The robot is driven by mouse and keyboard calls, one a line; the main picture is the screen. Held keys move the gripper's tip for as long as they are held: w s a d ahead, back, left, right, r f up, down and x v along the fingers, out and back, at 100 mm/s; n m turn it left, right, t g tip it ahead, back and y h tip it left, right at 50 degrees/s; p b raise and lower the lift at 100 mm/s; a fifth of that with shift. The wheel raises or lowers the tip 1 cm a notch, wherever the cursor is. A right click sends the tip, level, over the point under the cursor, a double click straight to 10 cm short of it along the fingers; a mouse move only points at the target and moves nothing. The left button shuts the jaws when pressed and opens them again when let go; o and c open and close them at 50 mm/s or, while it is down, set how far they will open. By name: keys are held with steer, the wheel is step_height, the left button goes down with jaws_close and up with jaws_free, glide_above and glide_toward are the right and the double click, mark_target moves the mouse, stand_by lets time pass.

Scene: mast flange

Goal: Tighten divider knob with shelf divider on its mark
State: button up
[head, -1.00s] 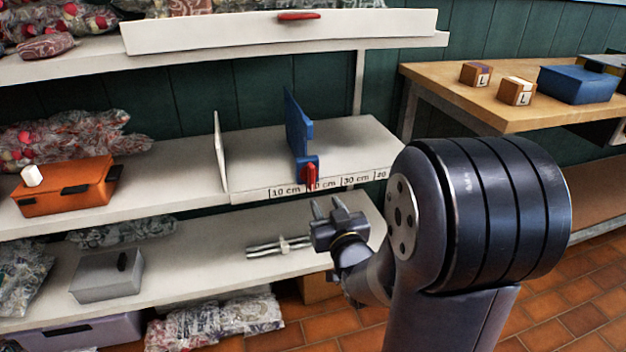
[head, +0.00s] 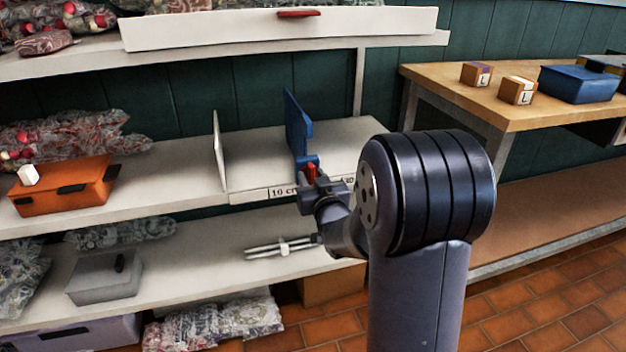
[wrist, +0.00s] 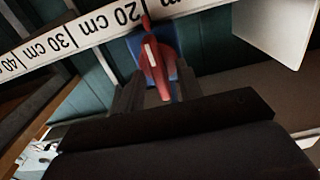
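The blue shelf divider (head: 297,125) stands upright on the middle shelf. Its red knob (head: 311,170) is at the shelf's front edge. In the wrist view the red knob (wrist: 154,72) lies between the two fingers of my gripper (wrist: 157,92), with a gap on each side. My gripper also shows in the head view (head: 309,188), just in front of and below the knob, hiding part of the scale. The upside-down scale strip (wrist: 62,42) shows the knob's tip near the 20 cm label. I cannot tell exactly which mark the divider is on.
A white divider (head: 218,150) stands left of the blue one. An orange box (head: 65,187) is on the same shelf. The lower shelf (head: 190,262) holds a grey box (head: 104,278) and metal rods (head: 280,247). A wooden table (head: 450,85) stands at the right.

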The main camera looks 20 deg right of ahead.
jaws_close()
stand_by(0.3)
steer(key=shift+m, duration=0.3)
steer(key=shift+d+f+m+b, duration=0.1)
steer(key=shift+m+b, duration=0.25)
steer(key=shift+m, duration=2.4)
steer(key=shift+d+f+m+b, duration=0.15)
steer(key=shift+m+b, duration=0.2)
steer(key=shift+m, duration=2.45)
steer(key=shift+d+f+m+b, duration=0.1)
steer(key=shift+m+b, duration=0.25)
steer(key=shift+m, duration=2.4)
